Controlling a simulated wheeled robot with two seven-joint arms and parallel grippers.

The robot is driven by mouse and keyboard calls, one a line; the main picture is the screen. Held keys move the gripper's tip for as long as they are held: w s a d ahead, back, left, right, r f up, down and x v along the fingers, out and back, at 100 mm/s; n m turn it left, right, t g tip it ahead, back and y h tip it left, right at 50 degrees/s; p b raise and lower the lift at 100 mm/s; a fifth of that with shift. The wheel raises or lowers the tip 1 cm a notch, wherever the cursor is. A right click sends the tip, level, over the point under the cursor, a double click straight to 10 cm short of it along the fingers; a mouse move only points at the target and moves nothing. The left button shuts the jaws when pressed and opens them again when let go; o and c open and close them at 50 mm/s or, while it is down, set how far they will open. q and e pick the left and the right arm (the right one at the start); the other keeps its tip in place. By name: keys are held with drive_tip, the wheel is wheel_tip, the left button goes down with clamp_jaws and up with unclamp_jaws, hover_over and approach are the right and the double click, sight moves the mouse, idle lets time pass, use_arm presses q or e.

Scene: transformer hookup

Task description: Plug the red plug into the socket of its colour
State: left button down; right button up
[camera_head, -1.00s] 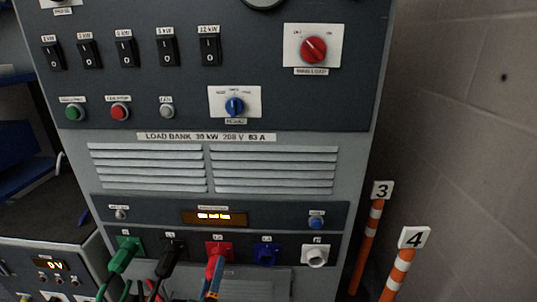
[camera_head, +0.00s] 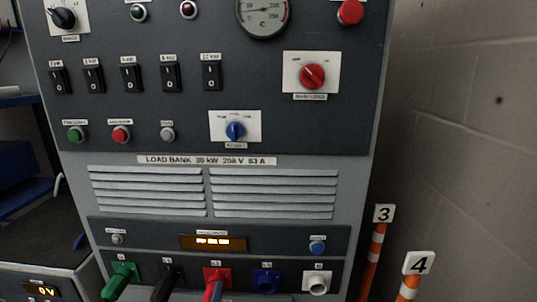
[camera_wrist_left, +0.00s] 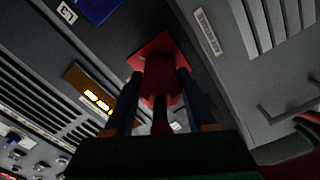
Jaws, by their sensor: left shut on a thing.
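The red socket (camera_head: 217,274) has a square red plate in the row at the bottom of the load bank, between the black and blue sockets. The red plug (camera_head: 209,292) is at its front, partly cut off by the picture's lower edge. In the left wrist view, the red plug (camera_wrist_left: 159,84) lines up with the red socket plate (camera_wrist_left: 150,46) and appears to meet it; how deep it sits is hidden. My left gripper (camera_wrist_left: 156,82) is shut on the plug, with a finger on each side. In the head view, only a bit of this gripper (camera_head: 217,291) shows. My right gripper is out of view.
The blue socket (camera_head: 266,281) and white socket (camera_head: 317,283) to the right are empty. Orange-and-white posts (camera_head: 373,250) stand right of the cabinet, near the wall.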

use_arm(q)
drive_tip(key=shift+r+m+p, duration=0.15)
drive_tip(key=shift+m+p, duration=0.15)
drive_tip(key=shift+m, duration=0.3)
drive_tip(key=m+p, duration=0.1)
drive_tip(key=m, duration=0.3)
drive_tip(key=shift+m, duration=0.9)
drive_tip(key=shift+p, duration=0.3)
